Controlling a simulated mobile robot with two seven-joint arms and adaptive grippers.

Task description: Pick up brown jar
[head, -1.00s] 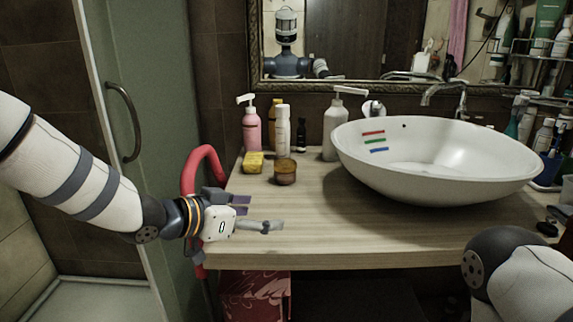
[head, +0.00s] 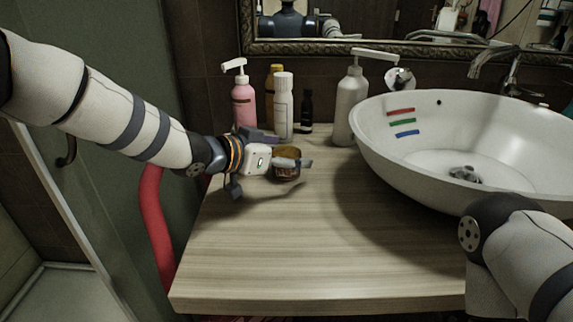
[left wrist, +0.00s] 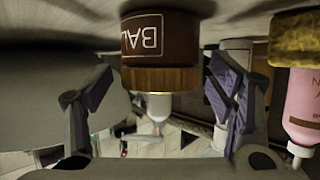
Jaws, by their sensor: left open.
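The brown jar (head: 287,173) stands on the wooden counter, short and round with a lighter brown lid. In the left wrist view the jar (left wrist: 160,40) appears upside down, with part of a white label, "BAL". My left gripper (head: 284,151) is open at the jar. One finger crosses in front of the jar in the head view. In the left wrist view the two fingers (left wrist: 155,95) are spread to either side of the jar, with visible gaps, so it is not gripped. My right gripper is out of view; only part of my right arm shows at lower right.
A pink pump bottle (head: 243,102), a white bottle (head: 283,107), a small dark bottle (head: 306,112) and a grey-white pump bottle (head: 351,105) stand behind the jar. A white basin (head: 400,160) fills the right. The counter's front (head: 290,250) is clear.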

